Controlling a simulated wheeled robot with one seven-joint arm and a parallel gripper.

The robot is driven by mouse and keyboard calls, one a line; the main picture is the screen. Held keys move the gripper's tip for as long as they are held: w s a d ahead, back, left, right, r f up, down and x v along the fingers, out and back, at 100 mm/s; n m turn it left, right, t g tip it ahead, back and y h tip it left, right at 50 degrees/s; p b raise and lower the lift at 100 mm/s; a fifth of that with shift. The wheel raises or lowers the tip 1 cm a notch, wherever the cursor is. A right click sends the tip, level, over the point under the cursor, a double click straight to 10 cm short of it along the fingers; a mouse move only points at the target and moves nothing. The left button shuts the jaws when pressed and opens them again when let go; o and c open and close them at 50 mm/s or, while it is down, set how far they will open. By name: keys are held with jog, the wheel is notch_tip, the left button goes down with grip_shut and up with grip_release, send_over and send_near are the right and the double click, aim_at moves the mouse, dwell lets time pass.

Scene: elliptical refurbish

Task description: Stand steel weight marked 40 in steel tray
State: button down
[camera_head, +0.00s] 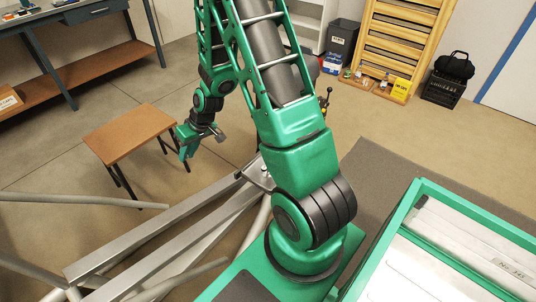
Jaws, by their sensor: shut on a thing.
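My gripper (202,147) hangs at the end of my green arm, above and just right of a small brown-topped table (125,132). It is shut on a small grey thing, mostly hidden by the jaws and too small to identify. I cannot make out a number on it, so I cannot tell whether it is the steel weight marked 40. I cannot pick out a steel tray in this view.
A grey workbench (75,15) with a brown lower shelf stands at the back left. Wooden slats (400,45), a dark bin (342,40) and a black crate (442,89) stand along the back. Grey metal beams (165,235) cross the lower left. Concrete floor around the small table is mostly clear.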

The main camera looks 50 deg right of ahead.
jog(key=s+d+f+n+g+h, duration=0.7)
jog(key=s+d+f+g, duration=0.45)
jog(key=d+f, duration=0.4)
jog(key=d+r+n+h, duration=0.1)
jog(key=d+h, duration=0.1)
jog(key=d, duration=0.1)
jog(key=s+d+r+n+h, duration=0.1)
jog(key=d+r+n+h, duration=0.1)
jog(key=d+h, duration=0.1)
jog(key=s+d+r+n+h, duration=0.1)
jog(key=d+r+h, duration=0.1)
jog(key=d+h, duration=0.1)
jog(key=shift+d+r+n, duration=0.15)
jog(key=shift+d+n, duration=0.25)
jog(key=shift+d, duration=0.2)
jog(key=w+d+f, duration=0.4)
jog(key=d, duration=0.1)
jog(key=w+d+f, duration=0.2)
jog(key=d, duration=0.1)
jog(key=shift+d, duration=0.15)
jog(key=shift+w+d+f, duration=0.25)
jog(key=shift+d+f, duration=0.1)
jog(key=shift+d, duration=0.05)
jog(key=shift+f, duration=2.05)
